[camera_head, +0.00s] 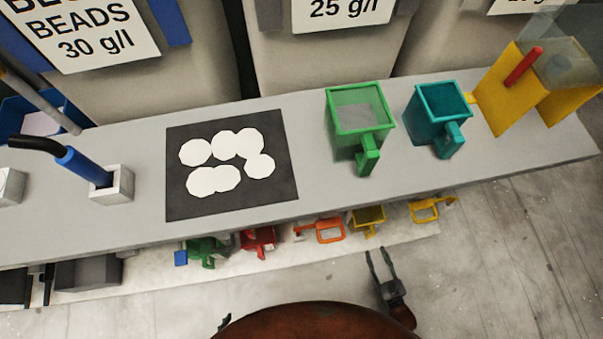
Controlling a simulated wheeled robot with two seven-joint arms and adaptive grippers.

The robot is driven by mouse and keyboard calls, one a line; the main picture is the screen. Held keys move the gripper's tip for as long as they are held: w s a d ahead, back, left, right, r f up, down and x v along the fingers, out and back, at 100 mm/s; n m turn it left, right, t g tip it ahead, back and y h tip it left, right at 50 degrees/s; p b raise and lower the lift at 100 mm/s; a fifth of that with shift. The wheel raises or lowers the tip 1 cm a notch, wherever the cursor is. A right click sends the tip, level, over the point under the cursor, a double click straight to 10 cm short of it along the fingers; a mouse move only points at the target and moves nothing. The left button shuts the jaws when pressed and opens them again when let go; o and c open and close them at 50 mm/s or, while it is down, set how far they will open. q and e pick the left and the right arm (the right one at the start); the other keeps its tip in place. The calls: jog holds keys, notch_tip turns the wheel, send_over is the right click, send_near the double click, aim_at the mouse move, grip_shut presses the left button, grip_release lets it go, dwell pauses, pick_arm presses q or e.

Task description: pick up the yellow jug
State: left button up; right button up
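A small yellow jug (368,218) sits on the low shelf under the grey counter's front edge, its top partly hidden by the counter. Another yellow-orange item with a loop handle (430,211) lies to its right; I cannot tell whether it is a jug. My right gripper (379,254) is below the yellow jug in the picture, its two fingers spread and pointing toward the shelf. It is empty and apart from the jug. Only a small dark tip of what seems my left gripper (224,321) shows beside my brown round body; the rest is hidden.
A green jug (361,120) and a teal jug (438,115) stand on the counter (310,192). A yellow stand with a red rod (524,67) is at the far right. Orange (329,231), red (258,239) and green (207,249) items share the low shelf. The floor at right is clear.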

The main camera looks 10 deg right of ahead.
aim_at(372, 236)
jog(key=w+b, duration=0.1)
jog(key=w+t+b, duration=0.1)
jog(key=b, duration=0.1)
jog(key=w+d+f+m+t+h+b, duration=0.1)
jog(key=b, duration=0.1)
jog(key=shift+w+f, duration=0.1)
jog(key=shift+w, duration=0.3)
jog(key=w, duration=0.1)
jog(key=w+b, duration=0.1)
jog(key=w, duration=0.1)
jog(key=w+a+b, duration=0.1)
jog(key=w, duration=0.1)
jog(key=shift+w, duration=0.3)
pick_arm(q)
jog(key=w+d+t+h, duration=0.1)
jog(key=w+d+t, duration=0.1)
jog(key=shift+w+r+t, duration=0.1)
jog(key=shift+w+t, duration=0.05)
jog(key=shift+t, duration=0.15)
pick_arm(e)
jog(key=shift+c, duration=0.2)
pick_arm(q)
jog(key=shift+a, duration=0.1)
pick_arm(e)
grip_shut()
